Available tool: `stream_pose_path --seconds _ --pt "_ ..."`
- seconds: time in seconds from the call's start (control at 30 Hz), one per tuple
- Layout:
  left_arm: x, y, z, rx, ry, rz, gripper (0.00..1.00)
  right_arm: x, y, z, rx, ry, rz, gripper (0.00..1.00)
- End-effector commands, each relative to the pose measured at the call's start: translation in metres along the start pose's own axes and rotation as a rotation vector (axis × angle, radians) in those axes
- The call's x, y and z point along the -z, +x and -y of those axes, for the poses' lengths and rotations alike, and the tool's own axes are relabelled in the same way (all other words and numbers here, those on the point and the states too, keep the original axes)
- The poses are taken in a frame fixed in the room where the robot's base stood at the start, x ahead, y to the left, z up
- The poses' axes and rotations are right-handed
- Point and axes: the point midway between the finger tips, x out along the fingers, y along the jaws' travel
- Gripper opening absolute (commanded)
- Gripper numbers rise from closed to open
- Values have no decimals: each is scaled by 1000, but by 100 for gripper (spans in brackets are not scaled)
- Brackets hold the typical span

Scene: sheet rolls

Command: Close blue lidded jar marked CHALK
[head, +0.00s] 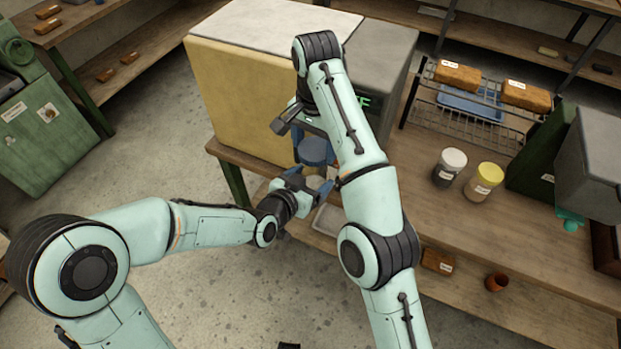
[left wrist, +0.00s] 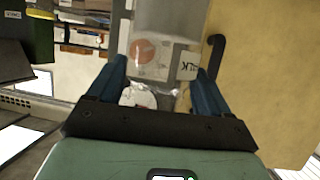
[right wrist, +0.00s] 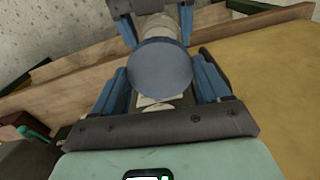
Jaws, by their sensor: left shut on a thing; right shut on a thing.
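The jar is clear, with a label ending in "LK" and an orange round sticker; in the left wrist view its body (left wrist: 165,45) lies between my left fingers. My left gripper (head: 312,186) is shut on the jar, low in the head view. The blue round lid (head: 314,151) is held by my right gripper (right wrist: 160,85), shut on it; it shows as a flat blue disc (right wrist: 160,68) in the right wrist view. The lid is at the jar's end, between the two grippers. I cannot tell whether it is seated or a gap is left.
A large yellow box-shaped unit (head: 225,85) stands close behind the grippers. The wooden bench (head: 490,240) to the right holds a dark jar with white lid (head: 450,165), a yellow-lidded jar (head: 483,180) and a wire rack (head: 470,125).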

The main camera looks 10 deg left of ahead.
Motion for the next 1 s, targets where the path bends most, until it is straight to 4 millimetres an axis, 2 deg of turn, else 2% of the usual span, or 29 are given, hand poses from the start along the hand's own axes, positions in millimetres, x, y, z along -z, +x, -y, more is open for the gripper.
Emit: stream_pose_path --seconds 0.27,0.73,1.0 --pt "1 0 0 0 1 -3 25 1 5 0 -1 -1 1 47" --pt "1 0 0 0 1 -3 25 1 34 0 -1 0 1 47" --pt "1 0 0 0 1 -3 25 1 40 0 1 0 0 47"
